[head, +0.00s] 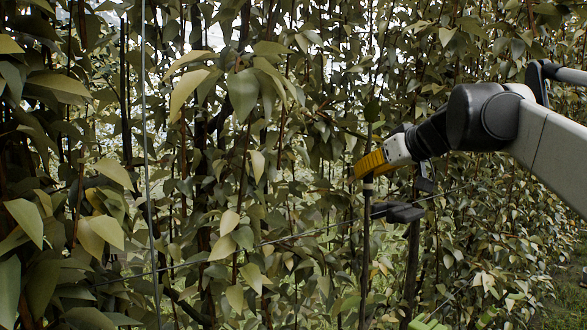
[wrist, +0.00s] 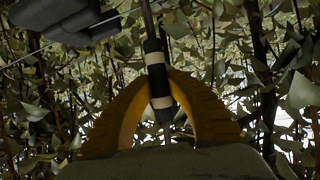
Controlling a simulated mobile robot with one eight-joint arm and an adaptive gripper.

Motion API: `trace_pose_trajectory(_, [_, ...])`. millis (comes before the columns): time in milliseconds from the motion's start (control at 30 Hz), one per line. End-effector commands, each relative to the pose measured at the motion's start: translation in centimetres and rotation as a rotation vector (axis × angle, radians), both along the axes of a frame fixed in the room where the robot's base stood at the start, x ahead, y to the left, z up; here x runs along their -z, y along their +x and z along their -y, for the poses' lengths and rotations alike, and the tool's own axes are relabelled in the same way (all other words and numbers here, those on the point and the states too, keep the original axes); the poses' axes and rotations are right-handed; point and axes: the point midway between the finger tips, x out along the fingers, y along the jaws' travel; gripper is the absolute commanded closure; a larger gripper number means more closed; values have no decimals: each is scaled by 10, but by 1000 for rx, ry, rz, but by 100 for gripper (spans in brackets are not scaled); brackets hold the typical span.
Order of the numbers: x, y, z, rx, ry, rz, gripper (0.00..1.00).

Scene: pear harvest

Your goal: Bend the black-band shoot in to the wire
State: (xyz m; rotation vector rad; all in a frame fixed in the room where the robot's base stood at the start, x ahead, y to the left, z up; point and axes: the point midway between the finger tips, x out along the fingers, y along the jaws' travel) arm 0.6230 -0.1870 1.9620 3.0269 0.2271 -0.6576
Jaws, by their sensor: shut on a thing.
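The shoot with the black band (wrist: 158,78) stands between my gripper's yellow fingers (wrist: 166,90) in the wrist view. The band is dark with two pale rings, and the shoot leans slightly. In the head view my gripper (head: 368,166) is shut on the upper part of this shoot (head: 366,235), which hangs straight down below the fingers. The wire (head: 290,238) runs at a slant through the foliage and passes near the shoot, below my gripper. I cannot tell how far the shoot is from the wire in depth.
A dark block (head: 398,212) sits at the wire just right of the shoot, by a dark post (head: 412,265); it also shows at the wrist view's upper left (wrist: 82,18). Dense leaves and stems surround everything. A thin grey upright line (head: 148,170) stands at the left.

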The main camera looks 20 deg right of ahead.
Motion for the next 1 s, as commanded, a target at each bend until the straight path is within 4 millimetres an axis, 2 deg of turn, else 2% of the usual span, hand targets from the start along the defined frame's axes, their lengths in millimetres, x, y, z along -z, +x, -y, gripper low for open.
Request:
trace_pose_trajectory(100, [-1,0,-1,-1,3,2,100])
trace_pose_trajectory(133, [-1,0,-1,-1,3,2,75])
trace_pose_trajectory(200, [-1,0,-1,-1,3,2,58])
trace_pose_trajectory(567, [-2,-4,0,-1,2,2,58])
trace_pose_trajectory(667, [-7,-15,2,1,3,2,58])
trace_pose_trajectory(1000, [-38,-81,12,3,1,2,58])
